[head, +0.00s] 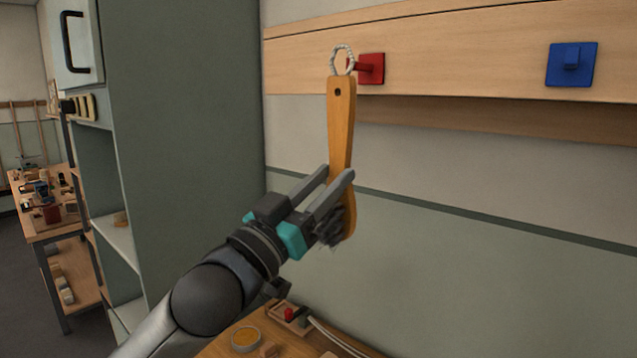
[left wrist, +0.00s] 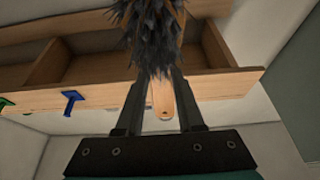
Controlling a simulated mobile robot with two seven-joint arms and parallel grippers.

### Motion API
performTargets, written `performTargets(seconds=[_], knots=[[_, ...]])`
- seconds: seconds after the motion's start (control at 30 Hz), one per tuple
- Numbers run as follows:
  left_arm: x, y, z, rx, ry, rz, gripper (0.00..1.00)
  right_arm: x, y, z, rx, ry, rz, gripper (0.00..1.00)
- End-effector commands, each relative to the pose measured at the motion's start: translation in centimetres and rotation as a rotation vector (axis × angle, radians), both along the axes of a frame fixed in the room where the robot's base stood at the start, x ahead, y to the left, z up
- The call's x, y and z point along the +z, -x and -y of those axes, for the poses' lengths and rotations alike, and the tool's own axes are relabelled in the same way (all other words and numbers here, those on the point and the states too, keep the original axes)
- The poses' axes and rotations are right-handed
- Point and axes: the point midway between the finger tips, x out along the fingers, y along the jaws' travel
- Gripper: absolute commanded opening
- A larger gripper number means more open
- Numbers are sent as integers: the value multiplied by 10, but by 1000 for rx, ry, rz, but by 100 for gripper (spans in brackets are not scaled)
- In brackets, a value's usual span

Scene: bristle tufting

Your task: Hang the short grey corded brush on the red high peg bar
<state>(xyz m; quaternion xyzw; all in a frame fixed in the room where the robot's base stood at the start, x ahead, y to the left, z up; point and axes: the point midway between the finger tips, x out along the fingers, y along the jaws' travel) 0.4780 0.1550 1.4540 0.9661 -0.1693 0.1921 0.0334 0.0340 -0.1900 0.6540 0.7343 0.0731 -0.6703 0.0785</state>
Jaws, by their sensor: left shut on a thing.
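The brush has a tan wooden handle (head: 341,120), upright with a slight tilt, and a pale cord loop (head: 342,60) at its top. Its dark grey bristles (head: 330,228) hang at the lower end and also show in the left wrist view (left wrist: 150,35). My left gripper (head: 338,174) is shut on the handle just above the bristles. The red peg (head: 371,68) sits on the wooden wall bar, just right of the loop. The loop overlaps the peg's tip in the picture; I cannot tell whether it is around it or in front. My right gripper is not in view.
A blue peg (head: 572,64) is further right on the same wooden bar (head: 460,50). A tall grey-green cabinet (head: 190,120) stands at the left. Below is a bench with a round tin (head: 245,339) and small items. The wall below the bar is clear.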

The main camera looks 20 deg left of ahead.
Motion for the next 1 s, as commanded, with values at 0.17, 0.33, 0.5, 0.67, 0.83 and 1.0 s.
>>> performTargets(seconds=[0.17,0.33,0.5,0.67,0.83,1.0], knots=[[0,-12,5,-1,2,3,0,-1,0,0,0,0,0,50],[-2,-23,9,0,1,2,0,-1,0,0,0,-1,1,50],[-2,-33,13,-1,-1,2,0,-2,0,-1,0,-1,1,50],[-7,-39,15,-1,1,1,0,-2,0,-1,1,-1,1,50],[-8,-41,16,-2,0,1,0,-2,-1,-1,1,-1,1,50],[-8,-41,16,-2,0,1,0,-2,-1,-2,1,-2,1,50]])
